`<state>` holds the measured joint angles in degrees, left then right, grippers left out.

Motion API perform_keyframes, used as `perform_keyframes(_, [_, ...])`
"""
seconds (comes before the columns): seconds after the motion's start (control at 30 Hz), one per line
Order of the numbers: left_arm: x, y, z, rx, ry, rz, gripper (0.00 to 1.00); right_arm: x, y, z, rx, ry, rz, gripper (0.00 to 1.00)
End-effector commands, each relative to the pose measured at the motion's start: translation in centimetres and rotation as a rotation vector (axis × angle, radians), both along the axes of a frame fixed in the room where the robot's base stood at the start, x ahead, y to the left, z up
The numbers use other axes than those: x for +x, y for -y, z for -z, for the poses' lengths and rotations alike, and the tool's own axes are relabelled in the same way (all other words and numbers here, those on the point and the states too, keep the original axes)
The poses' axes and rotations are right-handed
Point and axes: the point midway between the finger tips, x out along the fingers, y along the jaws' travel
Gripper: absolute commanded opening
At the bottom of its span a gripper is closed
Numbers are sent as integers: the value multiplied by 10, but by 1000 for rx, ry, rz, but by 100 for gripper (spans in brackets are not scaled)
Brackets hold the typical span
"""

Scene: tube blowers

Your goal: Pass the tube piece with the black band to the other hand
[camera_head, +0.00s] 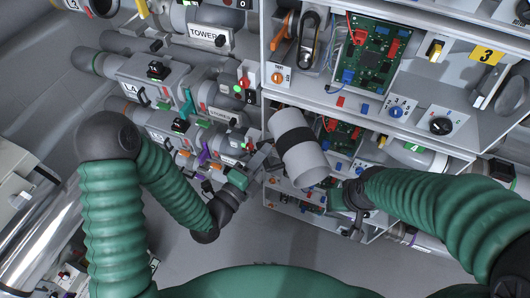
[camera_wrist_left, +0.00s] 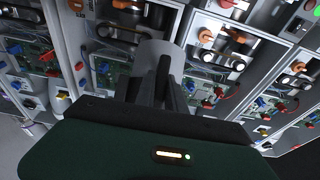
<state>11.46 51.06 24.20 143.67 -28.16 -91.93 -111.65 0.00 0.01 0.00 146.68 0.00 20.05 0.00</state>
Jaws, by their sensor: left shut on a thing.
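The tube piece (camera_head: 303,158) is a light grey cylinder with a black band (camera_head: 293,138) around it. It is tilted in the air, in front of the shelf unit in the head view. My left gripper (camera_head: 266,156) is shut on its left side near the band. The left wrist view shows the tube piece (camera_wrist_left: 158,50) between the dark fingers of my left gripper (camera_wrist_left: 153,90). My right gripper (camera_head: 338,199) is just below and right of the tube's lower end, appearing apart from it. Its fingers are small and partly hidden, so its opening is unclear.
A shelf unit (camera_head: 330,98) with circuit boards (camera_head: 372,52), switches and knobs stands close behind the tube piece. A bank of grey tube machines (camera_head: 150,80) with coloured valves fills the upper left. The grey floor (camera_head: 270,240) below is clear.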

Motion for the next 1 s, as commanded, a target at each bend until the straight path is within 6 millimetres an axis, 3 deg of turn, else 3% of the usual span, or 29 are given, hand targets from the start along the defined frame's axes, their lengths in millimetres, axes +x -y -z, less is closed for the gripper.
perform_keyframes(0.37, [-5, -13, 24, 4, 1, 359, 0, 0, 0, 0, 0, 0, 0, 36])
perform_keyframes(1.0, [-25, -37, 83, -1, -3, 1259, 0, 0, 0, 0, 0, 0, 0, 36])
